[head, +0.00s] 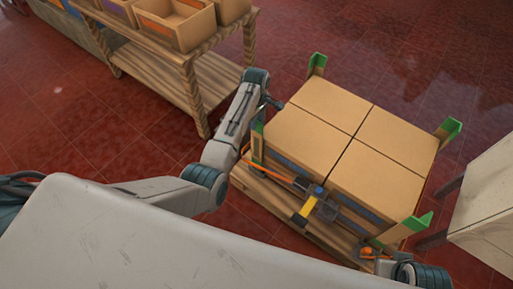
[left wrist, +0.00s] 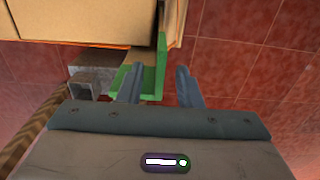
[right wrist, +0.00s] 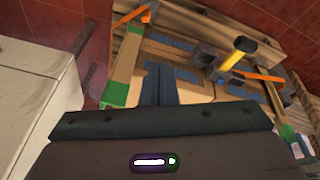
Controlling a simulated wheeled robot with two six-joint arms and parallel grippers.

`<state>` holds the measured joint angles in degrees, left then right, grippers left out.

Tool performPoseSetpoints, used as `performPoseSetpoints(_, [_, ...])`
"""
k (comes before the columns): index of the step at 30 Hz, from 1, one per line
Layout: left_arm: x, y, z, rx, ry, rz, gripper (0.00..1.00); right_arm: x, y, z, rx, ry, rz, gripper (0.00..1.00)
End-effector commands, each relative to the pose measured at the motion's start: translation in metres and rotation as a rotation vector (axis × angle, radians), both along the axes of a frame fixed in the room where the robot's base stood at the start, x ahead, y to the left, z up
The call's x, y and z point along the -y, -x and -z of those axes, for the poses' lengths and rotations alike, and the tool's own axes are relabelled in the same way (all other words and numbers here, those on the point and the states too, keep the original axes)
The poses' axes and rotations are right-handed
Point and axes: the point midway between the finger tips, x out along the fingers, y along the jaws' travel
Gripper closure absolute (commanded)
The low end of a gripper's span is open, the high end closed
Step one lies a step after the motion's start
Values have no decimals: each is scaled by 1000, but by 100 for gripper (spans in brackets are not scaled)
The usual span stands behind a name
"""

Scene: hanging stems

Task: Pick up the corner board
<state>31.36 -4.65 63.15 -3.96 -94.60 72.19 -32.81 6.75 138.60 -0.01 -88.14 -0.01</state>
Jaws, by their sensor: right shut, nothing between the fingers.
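Green-ended corner boards stand at the corners of a block of cardboard boxes (head: 345,140). They show at the front left (head: 257,142), back left (head: 317,65), right (head: 449,130) and front right (head: 419,222). My left gripper (left wrist: 157,78) is open beside a green board end (left wrist: 153,72). One green flange shows between its fingers, the left finger overlapping the green; I cannot tell whether they touch.
The boxes stand on a wooden pallet (head: 290,222). An orange strap (head: 283,179) and a yellow-handled tool (head: 308,207) are at their front. A wooden rack (head: 190,75) with bins stands at the back left. A pale cabinet (head: 490,200) is close on the right.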

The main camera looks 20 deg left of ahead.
Motion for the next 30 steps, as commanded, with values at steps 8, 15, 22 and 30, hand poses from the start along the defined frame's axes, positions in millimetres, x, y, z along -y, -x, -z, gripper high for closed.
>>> performPoseSetpoints(8, [3, 1, 33, 0, 0, 0, 68, -2, 4, -14, 22, -4, -5, 100])
performPoseSetpoints(15, [3, 1, 33, 1, 0, 0, 70, -3, 4, -15, 21, -5, -5, 100])
performPoseSetpoints(22, [3, 1, 33, 0, 0, 1, 100, -3, 5, -15, 20, -5, -5, 100])
performPoseSetpoints(30, [3, 1, 32, 1, -1, 1, 100, -3, 4, -15, 21, -4, -5, 100])
